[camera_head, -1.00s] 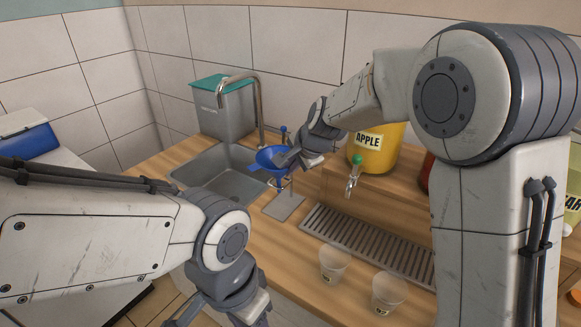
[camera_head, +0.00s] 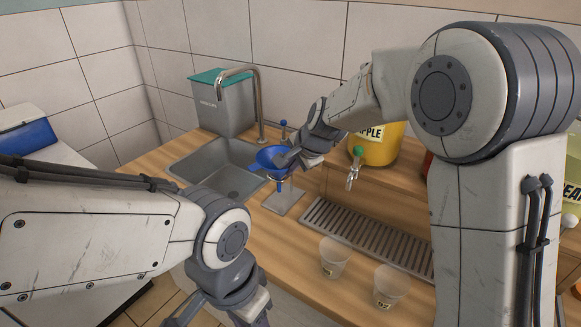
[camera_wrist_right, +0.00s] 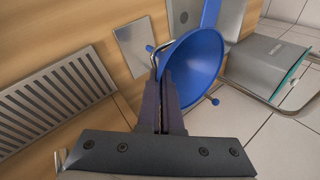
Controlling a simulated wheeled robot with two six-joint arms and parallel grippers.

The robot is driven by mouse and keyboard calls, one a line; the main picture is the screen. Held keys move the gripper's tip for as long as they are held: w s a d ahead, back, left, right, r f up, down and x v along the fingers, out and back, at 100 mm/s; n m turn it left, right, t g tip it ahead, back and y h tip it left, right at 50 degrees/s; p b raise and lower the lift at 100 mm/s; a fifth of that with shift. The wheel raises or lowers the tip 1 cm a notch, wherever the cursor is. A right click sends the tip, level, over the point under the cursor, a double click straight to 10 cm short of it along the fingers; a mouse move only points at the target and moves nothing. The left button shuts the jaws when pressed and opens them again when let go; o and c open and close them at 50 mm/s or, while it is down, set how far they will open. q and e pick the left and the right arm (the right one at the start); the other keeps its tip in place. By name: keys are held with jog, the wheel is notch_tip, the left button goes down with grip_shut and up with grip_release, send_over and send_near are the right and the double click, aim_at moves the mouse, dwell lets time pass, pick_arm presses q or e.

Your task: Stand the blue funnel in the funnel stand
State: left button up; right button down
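The blue funnel (camera_head: 268,157) is at the funnel stand, mouth up, over its flat metal base (camera_head: 285,202). Its wide cone also shows in the right wrist view (camera_wrist_right: 200,62). My right gripper (camera_head: 290,157) is closed on the funnel's near rim; in the wrist view its fingers (camera_wrist_right: 165,85) are together against it. The stand's post has a blue knob (camera_head: 283,124) on top, behind the funnel. The funnel hides most of the holder, so I cannot tell whether it rests there. My left gripper (camera_head: 222,317) is low at the picture's bottom edge, its fingertips cut off.
A sink (camera_head: 215,168) with a tap (camera_head: 259,105) lies left of the stand. A grey bin (camera_head: 222,105) is behind it. A drip grate (camera_head: 370,240), two clear cups (camera_head: 334,258) and a yellow dispenser (camera_head: 380,148) are to the right.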

jog(key=c, duration=1)
grip_release()
jog(key=shift+s+r, duration=0.1)
jog(key=shift+r, duration=0.1)
jog(key=s+v, duration=0.1)
jog(key=v, duration=0.9)
jog(key=s+f+n+g, duration=0.2)
jog(key=s+f+n, duration=0.2)
jog(key=s, duration=0.6)
jog(key=s+f+n+g+h, duration=0.1)
jog(key=s+f+n+g, duration=0.1)
jog(key=s+n, duration=0.6)
jog(key=s+f+n+g+h, duration=0.1)
jog(key=s+f+n, duration=0.4)
jog(key=s, duration=0.7)
jog(key=shift+a+f+n+g, duration=0.35)
jog(key=shift+n+g, duration=0.25)
jog(key=shift+n, duration=0.1)
